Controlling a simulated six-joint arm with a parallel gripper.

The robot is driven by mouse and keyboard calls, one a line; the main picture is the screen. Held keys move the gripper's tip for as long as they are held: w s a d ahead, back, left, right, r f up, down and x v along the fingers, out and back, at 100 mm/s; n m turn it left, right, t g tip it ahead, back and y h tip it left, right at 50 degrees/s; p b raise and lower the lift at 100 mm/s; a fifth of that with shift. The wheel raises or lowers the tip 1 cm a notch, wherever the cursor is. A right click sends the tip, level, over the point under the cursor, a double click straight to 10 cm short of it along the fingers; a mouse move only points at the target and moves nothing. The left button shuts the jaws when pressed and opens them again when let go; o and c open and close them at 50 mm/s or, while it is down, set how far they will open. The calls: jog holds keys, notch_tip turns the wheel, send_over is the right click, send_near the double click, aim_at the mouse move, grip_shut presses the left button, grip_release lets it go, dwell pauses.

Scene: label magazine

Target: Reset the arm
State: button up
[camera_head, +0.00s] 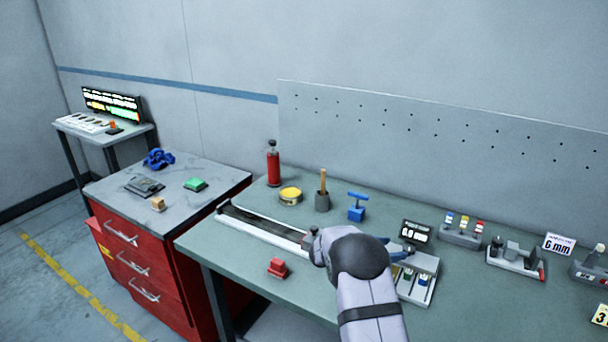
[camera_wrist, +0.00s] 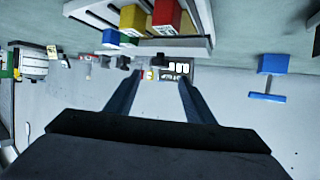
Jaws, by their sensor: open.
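My arm reaches in from the lower right edge of the head view, over the green workbench (camera_head: 330,290). My gripper (camera_head: 402,252) is partly hidden behind my wrist, with a blue finger showing close to the label magazine (camera_head: 428,262). The wrist view shows my gripper (camera_wrist: 160,92) with two blue fingers spread apart and nothing between them. The magazine (camera_wrist: 90,12), a pale tray, also shows at the top of that upside-down view, with red (camera_wrist: 166,14), yellow (camera_wrist: 132,18), green and blue blocks in it.
A small dark display (camera_head: 416,233) stands behind the magazine. A long rail (camera_head: 262,232), a red block (camera_head: 278,267), a blue T-handled tool (camera_head: 357,207) and a red bottle (camera_head: 273,165) are on the bench. A red drawer cabinet (camera_head: 140,255) stands left. The bench's front left is mostly clear.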

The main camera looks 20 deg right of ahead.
jog(key=w+a+r+n+t+y, duration=0.4)
jog(key=w+a+t, duration=0.15)
jog(key=a, duration=0.35)
jog(key=s+a+n+y, duration=0.2)
jog(key=a+n+y, duration=0.15)
jog(key=a, duration=0.35)
jog(key=s+a+n+y, duration=0.2)
jog(key=s+a+y, duration=0.15)
jog(key=a, duration=0.35)
jog(key=s+a+f+n+g+y, duration=0.2)
jog(key=s+a, duration=0.2)
jog(key=s, duration=0.3)
jog(key=s+a+f+n+g+y, duration=0.1)
jog(key=s+a+n+g, duration=0.15)
jog(key=s, duration=0.45)
jog(key=s+f+g, duration=0.1)
jog(key=s+g, duration=0.1)
jog(key=s, duration=0.7)
jog(key=s+d+f+n+g, duration=0.1)
jog(key=s+g, duration=0.1)
jog(key=s, duration=0.7)
jog(key=shift+s+f+g+h, duration=0.25)
jog(key=shift+f+g+h, duration=0.05)
jog(key=shift+h, duration=0.1)
